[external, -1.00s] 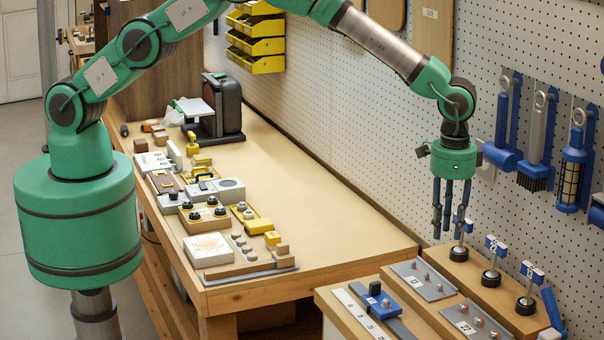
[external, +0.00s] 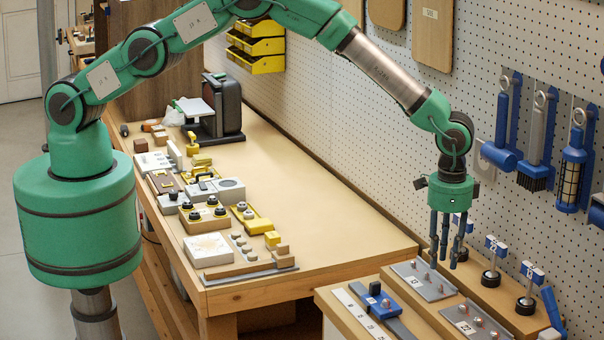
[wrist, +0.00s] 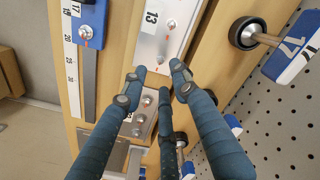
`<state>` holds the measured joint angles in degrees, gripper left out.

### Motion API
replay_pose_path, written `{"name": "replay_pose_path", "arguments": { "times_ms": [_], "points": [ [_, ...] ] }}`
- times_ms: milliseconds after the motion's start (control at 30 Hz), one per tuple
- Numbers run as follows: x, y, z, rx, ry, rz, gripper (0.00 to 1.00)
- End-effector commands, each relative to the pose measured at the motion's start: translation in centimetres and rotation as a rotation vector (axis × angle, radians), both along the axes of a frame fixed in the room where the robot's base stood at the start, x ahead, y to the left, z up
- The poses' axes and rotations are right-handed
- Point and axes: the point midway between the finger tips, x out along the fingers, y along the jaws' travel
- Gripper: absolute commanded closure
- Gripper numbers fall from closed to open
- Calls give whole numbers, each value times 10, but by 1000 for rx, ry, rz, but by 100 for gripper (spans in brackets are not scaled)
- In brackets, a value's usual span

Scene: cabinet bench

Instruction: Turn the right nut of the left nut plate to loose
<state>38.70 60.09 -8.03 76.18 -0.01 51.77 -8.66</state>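The left nut plate (external: 431,293) is a grey metal plate labelled 13, lying on the wooden bench at the right. Its right nut (external: 440,288) has a red mark; in the wrist view this nut (wrist: 159,60) shows near the fingertips. Another nut (wrist: 171,24) on the same plate, with a red pointer line, lies farther up. My gripper (external: 445,261) hangs pointing down over the plate's far side. In the wrist view my gripper (wrist: 160,79) has its three dark blue fingers spread apart, with nothing held. Whether the fingertips touch the plate cannot be told.
A second nut plate (external: 460,312), labelled 22, lies to the right. A blue block (external: 379,302) on a grey rail is to the left. Several valves with blue-and-white handles (external: 496,246) stand behind and right, close to my fingers. The pegboard wall (external: 340,120) is behind.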

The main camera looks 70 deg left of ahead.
Motion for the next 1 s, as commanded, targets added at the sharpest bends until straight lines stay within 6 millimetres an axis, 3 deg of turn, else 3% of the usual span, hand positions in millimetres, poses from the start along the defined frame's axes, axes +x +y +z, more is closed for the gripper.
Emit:
{"name": "replay_pose_path", "arguments": {
  "times_ms": [200, 400, 900, 933, 1000],
  "points": [
    [-1, 1, -34, 1, 2, 0, 71],
    [0, 0, -54, 1, 1, 0, 71],
    [0, 0, -63, 0, 0, 0, 71],
    [0, 0, -63, 0, 0, 0, 73],
    [0, 0, -63, 0, 0, 0, 87]
  ]
}}
